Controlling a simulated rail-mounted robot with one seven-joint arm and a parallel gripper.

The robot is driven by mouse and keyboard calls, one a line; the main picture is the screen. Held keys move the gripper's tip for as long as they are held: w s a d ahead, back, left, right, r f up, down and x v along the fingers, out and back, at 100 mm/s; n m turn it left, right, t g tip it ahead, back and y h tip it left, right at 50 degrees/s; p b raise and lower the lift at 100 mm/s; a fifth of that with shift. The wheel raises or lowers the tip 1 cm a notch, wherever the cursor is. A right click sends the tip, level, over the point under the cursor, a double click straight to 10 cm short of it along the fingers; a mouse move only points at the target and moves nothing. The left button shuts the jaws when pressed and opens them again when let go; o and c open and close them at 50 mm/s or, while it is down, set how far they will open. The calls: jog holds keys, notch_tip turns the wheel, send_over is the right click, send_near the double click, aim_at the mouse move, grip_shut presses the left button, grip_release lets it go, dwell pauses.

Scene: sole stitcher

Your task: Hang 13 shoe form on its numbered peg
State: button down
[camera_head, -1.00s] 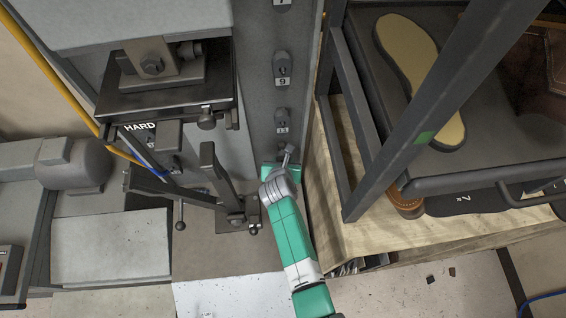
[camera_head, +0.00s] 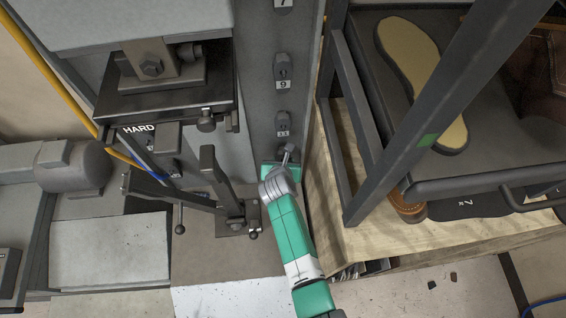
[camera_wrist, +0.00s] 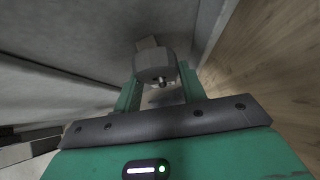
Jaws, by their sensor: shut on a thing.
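My gripper (camera_head: 284,163) is low against the grey column, just below the plate marked 11 (camera_head: 283,131). In the wrist view, its green fingers (camera_wrist: 160,90) are shut on a grey blocky piece (camera_wrist: 155,63) with a small metal stub on its near side. I take this piece for the shoe form; no number on it can be read. In the head view only a small grey part (camera_head: 289,150) shows beyond the gripper. Peg 13 cannot be made out; my arm covers the area below plate 11. Whether the form touches a peg cannot be told.
Pegs with plates 9 (camera_head: 282,70) and 11 run up the column (camera_head: 262,100). A clamp lever (camera_head: 215,175) stands close on the left. A wooden bench (camera_head: 330,215) and dark frame (camera_head: 362,190) are close on the right. A shoe sole (camera_head: 405,60) lies there.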

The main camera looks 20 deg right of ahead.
jog(key=shift+w, duration=0.1)
jog(key=c, duration=0.7)
grip_release()
jog(key=shift+c, duration=0.2)
jog(key=p+v, duration=0.2)
jog(key=v, duration=0.5)
jog(key=shift+s+r, duration=0.25)
jog(key=shift+r, duration=0.05)
jog(key=shift+a, duration=0.1)
